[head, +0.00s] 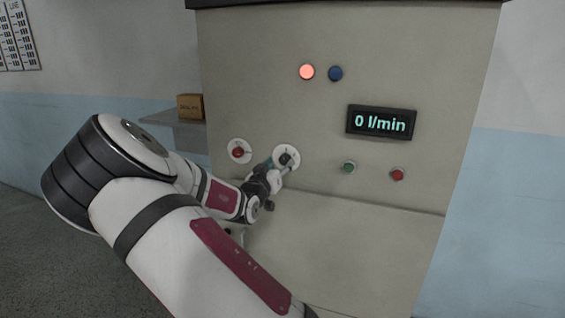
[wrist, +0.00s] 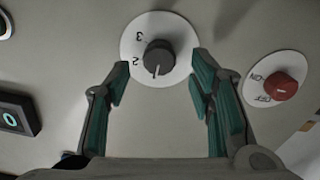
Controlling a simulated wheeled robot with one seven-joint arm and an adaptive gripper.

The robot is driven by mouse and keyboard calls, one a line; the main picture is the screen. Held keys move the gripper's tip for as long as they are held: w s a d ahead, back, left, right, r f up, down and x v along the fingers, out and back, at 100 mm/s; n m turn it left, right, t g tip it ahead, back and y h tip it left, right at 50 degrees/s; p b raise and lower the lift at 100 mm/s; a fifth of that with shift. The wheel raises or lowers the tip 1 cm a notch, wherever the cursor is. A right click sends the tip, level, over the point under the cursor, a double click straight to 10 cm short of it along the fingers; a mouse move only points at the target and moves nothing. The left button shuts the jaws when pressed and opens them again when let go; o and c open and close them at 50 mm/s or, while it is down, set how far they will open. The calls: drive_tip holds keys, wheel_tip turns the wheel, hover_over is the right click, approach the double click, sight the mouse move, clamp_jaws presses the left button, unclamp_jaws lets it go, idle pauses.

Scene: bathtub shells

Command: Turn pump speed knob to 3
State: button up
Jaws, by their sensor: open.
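The pump speed knob is a dark round knob (head: 286,157) on a white dial plate on the beige panel. In the wrist view the knob (wrist: 159,56) shows a white pointer line towards the bottom of the picture. The digits 3 and 2 show upside down at the plate's left; the pointer is on neither. Other markings cannot be made out. My gripper (wrist: 161,78) is open, its fingers spread to either side of the knob with visible gaps. It also shows in the head view (head: 279,166), close to the dial and partly covering it.
A red ON/OFF knob (head: 238,152) sits left of the dial. A display (head: 381,122) reads 0 l/min. A green button (head: 349,167) and red button (head: 398,174) are right. An orange-red lamp (head: 307,72) glows beside a blue one (head: 335,73). A box (head: 190,106) stands on a shelf.

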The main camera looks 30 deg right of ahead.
sight(284, 161)
drive_tip(key=shift+x, duration=1.6)
drive_tip(key=c, duration=1.2)
drive_tip(key=shift+o, duration=0.2)
